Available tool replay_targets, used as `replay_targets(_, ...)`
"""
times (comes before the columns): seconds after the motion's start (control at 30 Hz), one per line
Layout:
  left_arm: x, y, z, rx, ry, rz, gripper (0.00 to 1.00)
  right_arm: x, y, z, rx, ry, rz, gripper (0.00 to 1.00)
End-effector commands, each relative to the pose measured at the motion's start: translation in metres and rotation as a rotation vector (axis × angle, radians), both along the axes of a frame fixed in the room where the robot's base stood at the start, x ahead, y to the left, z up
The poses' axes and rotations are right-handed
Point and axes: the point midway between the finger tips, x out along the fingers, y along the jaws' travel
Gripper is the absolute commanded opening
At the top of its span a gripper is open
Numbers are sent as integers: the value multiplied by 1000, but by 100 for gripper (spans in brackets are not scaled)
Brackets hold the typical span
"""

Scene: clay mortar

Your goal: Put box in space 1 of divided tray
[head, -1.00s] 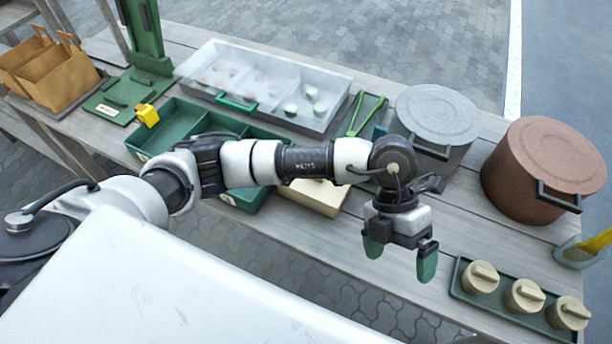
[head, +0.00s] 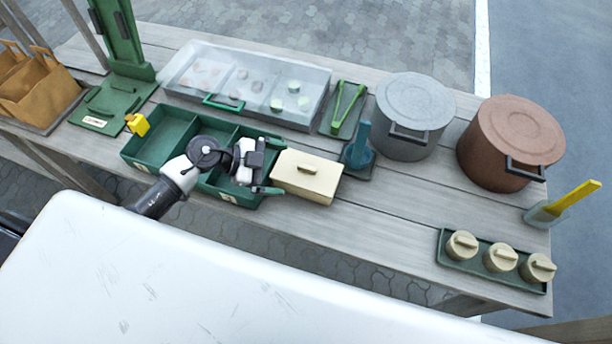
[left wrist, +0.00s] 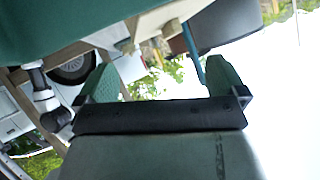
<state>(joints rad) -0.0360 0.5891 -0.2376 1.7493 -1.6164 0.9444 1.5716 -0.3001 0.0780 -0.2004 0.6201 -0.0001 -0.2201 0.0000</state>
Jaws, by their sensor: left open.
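The cream box (head: 308,178), with a handle on its lid, sits on the table against the right end of the green divided tray (head: 127,152). My left gripper (head: 270,167) is over the tray's right end, close to the box's left side. Its green fingers are apart, and nothing shows between them in the left wrist view (left wrist: 163,82). The tray's left compartment looks empty; my arm hides much of the others. A yellow piece (head: 138,124) sits at the tray's left corner. My right gripper is out of view.
A clear-lidded case (head: 180,70) stands behind the tray. Green tongs (head: 345,108), a blue-handled tool (head: 358,148), a grey pot (head: 414,115) and a brown pot (head: 510,145) stand to the right. A small tray of lidded jars (head: 490,275) is at front right. Table between is clear.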

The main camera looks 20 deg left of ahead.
Motion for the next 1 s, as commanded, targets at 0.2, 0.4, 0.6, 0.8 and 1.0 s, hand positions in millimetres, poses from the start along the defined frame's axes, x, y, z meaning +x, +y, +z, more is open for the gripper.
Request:
replay_targets(0.2,6,-15,-9,-1,-1,-2,100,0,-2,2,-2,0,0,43)
replay_targets(0.4,13,-36,-28,-2,0,-3,100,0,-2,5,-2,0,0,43)
replay_targets(0.6,20,-51,-37,1,-2,-5,100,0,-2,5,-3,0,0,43)
replay_targets(0.8,20,-51,-38,2,-2,-4,100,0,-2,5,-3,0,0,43)
replay_targets(1.0,20,-51,-38,1,-2,-5,72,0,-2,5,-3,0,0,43)
